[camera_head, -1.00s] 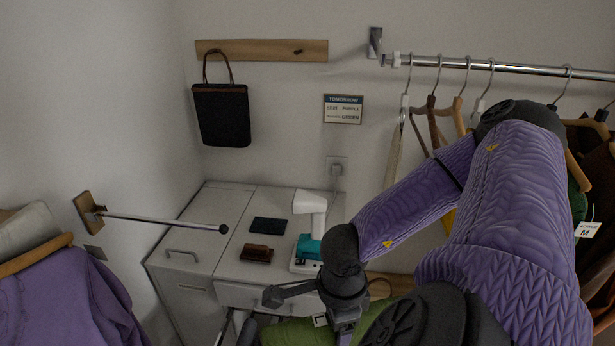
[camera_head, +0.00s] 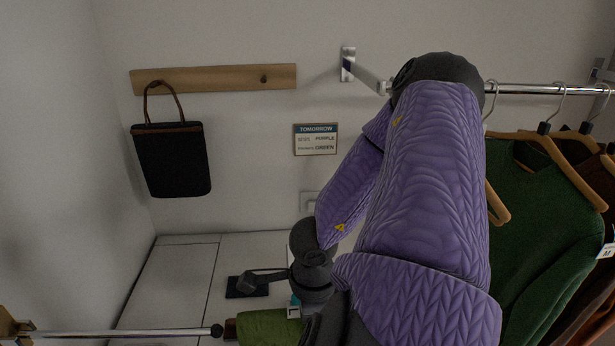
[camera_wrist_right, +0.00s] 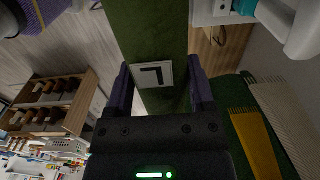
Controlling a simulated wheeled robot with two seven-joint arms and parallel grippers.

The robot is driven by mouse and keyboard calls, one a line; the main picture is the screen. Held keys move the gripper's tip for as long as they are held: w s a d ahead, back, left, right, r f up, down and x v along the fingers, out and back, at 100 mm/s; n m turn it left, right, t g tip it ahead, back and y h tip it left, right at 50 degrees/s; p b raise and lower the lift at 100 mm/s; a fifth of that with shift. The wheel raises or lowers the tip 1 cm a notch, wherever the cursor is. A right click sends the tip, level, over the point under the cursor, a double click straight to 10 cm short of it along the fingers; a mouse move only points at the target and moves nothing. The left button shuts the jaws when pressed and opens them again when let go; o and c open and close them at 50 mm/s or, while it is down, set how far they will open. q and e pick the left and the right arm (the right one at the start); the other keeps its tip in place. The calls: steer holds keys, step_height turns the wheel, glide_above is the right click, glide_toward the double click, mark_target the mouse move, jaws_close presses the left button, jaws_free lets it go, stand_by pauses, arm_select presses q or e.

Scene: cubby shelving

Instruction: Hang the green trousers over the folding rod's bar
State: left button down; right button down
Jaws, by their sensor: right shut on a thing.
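The green trousers (camera_head: 268,328) are at the bottom of the head view, folded into a band with a white L label. In the right wrist view the green cloth (camera_wrist_right: 160,35) runs between the fingers of my right gripper (camera_wrist_right: 161,90), which is shut on it. The folding rod's bar (camera_head: 130,333) sticks out from the left wall, its dark end cap just left of the trousers. A small gap shows between cap and cloth in the picture; I cannot tell their depth relation. The lower part of the trousers is out of the head view. My left gripper is not in view.
A clothes rail (camera_head: 530,89) with hangers and a dark green sweater (camera_head: 545,225) is at the right. A black bag (camera_head: 172,160) hangs from a wooden peg board (camera_head: 215,78). A white cabinet (camera_head: 180,280) stands below, with a dark flat item (camera_head: 240,290) on top.

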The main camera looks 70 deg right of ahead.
mark_target(120, 332)
steer(key=shift+s, duration=0.1)
steer(key=w+a+b, duration=0.2)
steer(key=w, duration=0.3)
steer(key=w+a+b, duration=0.2)
steer(key=w+b, duration=0.1)
steer(key=w, duration=0.2)
steer(key=w+a+b, duration=0.2)
steer(key=w, duration=0.3)
steer(key=shift+a+b, duration=0.15)
steer(key=shift+b, duration=0.15)
steer(key=w+p, duration=0.1)
steer(key=w+a+p, duration=0.1)
steer(key=w, duration=0.1)
steer(key=w+p, duration=0.1)
steer(key=shift+w+a+r, duration=0.2)
steer(key=shift+w+a, duration=0.1)
steer(key=shift+a, duration=0.1)
steer(key=w+a, duration=0.1)
steer(key=w, duration=0.1)
steer(key=w+a, duration=0.1)
steer(key=w, duration=0.2)
steer(key=w+a, duration=0.1)
steer(key=w, duration=0.1)
steer(key=shift+w+f, duration=0.15)
steer(key=shift+w, duration=0.05)
steer(key=shift+w+a+b, duration=0.4)
steer(key=shift+w, duration=0.45)
steer(key=shift+f, duration=0.5)
jaws_free()
steer(key=shift+r, duration=0.1)
